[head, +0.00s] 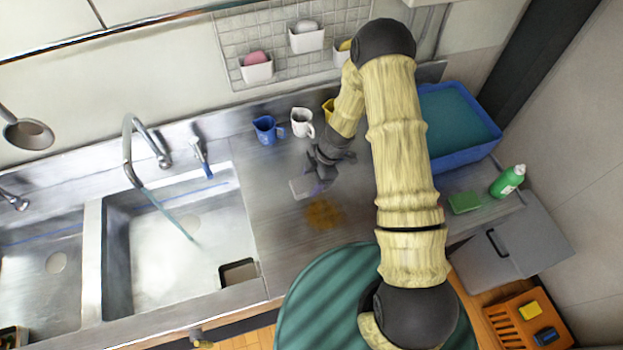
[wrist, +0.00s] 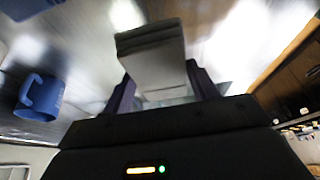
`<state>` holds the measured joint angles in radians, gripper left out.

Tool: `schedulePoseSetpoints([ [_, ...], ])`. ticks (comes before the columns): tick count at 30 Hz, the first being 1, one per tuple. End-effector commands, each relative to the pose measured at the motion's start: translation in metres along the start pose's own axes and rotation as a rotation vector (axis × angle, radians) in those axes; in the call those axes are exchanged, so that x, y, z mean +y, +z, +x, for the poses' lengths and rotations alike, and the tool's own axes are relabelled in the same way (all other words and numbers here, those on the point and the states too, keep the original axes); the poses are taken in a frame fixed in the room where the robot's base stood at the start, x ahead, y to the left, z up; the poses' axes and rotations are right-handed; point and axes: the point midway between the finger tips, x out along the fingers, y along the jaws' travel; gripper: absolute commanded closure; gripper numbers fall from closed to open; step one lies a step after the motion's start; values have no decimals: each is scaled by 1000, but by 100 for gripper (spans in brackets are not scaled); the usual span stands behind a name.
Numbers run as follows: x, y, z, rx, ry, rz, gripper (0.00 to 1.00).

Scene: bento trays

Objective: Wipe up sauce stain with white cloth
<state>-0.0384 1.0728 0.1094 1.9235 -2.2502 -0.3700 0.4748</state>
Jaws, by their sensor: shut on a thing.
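The white cloth (head: 301,187) is held at the tip of my gripper (head: 320,180), above the steel counter. In the wrist view the cloth (wrist: 155,65) looks pale grey and folded, pinched between the two fingers of my gripper (wrist: 168,95). The brown-orange sauce stain (head: 325,213) lies on the counter, just below and right of the cloth in the head view. The cloth appears apart from the stain. I cannot tell whether it touches the counter. The stain does not show clearly in the wrist view.
A blue mug (head: 267,130), a white mug (head: 302,122) and a yellow cup (head: 328,109) stand at the back. The sink (head: 170,250) is to the left. A blue tub (head: 470,165), green sponge (head: 464,202) and green bottle (head: 508,181) are to the right.

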Motion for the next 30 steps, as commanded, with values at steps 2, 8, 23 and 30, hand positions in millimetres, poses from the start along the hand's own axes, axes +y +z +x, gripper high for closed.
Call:
schedulePoseSetpoints([
  [2, 0, 0, -1, 0, 0, 0, 60],
  [8, 0, 0, 0, 0, 1, 3, 60],
  [23, -6, 5, 8, 1, 123, 301, 60],
  [30, -7, 8, 10, -2, 169, 416, 60],
])
